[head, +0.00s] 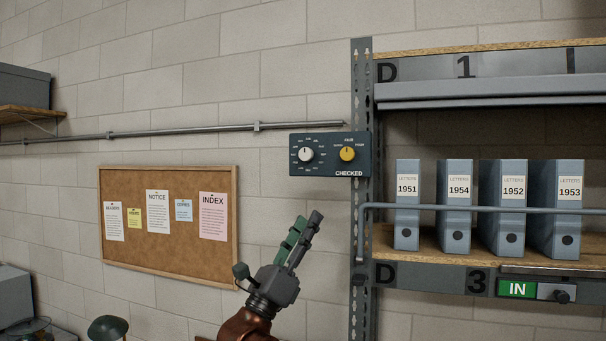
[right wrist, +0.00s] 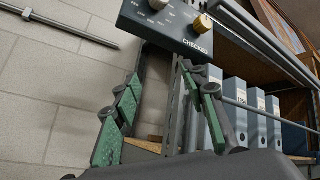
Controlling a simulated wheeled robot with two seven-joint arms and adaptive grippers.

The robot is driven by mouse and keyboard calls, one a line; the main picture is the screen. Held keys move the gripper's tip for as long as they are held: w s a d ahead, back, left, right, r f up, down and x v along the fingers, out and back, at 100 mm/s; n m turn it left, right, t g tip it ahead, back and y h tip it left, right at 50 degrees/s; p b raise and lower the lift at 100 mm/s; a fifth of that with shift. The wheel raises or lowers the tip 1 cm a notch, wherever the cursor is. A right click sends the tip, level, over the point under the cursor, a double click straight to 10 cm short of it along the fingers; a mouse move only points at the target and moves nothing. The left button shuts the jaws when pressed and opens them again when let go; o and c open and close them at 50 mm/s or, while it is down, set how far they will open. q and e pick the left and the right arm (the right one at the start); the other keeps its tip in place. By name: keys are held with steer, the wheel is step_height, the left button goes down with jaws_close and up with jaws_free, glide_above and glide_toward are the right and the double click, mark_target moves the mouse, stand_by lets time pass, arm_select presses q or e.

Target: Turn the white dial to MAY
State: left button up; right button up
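The white dial (head: 306,154) is the left knob on a dark panel (head: 326,171) marked CHECKED, fixed by the shelf post. Small labels ring it, too small to read, and I cannot tell which one it points at. In the right wrist view the white dial (right wrist: 158,4) is cut by the top edge. My right gripper (head: 303,222) is below the panel, apart from it, pointing up. In the right wrist view its green-padded fingers (right wrist: 158,88) stand apart with nothing between them. My left gripper is in neither view.
A yellow knob (head: 347,154) sits right of the white dial. The shelf holds blue binders (head: 454,225) behind a rail (head: 480,208). A cork board (head: 170,250) hangs at the left.

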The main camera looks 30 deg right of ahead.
step_height(320, 180, up, 7)
steer(key=s+m+t+y, duration=0.1)
steer(key=s+m+y, duration=0.1)
steer(key=y, duration=0.1)
steer(key=n+t+y+p, duration=0.1)
steer(key=t+y, duration=0.3)
steer(key=y, duration=0.2)
glide_toward(304, 155)
steer(key=d, duration=0.1)
steer(key=shift+h, duration=0.3)
steer(key=p+x, duration=0.3)
steer(key=x, duration=0.4)
steer(key=shift+w+a, duration=0.15)
steer(key=shift+a, duration=0.1)
steer(key=shift+w+d+r, duration=0.2)
steer(key=shift+w+d, duration=0.1)
steer(key=shift+w, duration=0.05)
steer(key=shift+c, duration=0.6)
jaws_close()
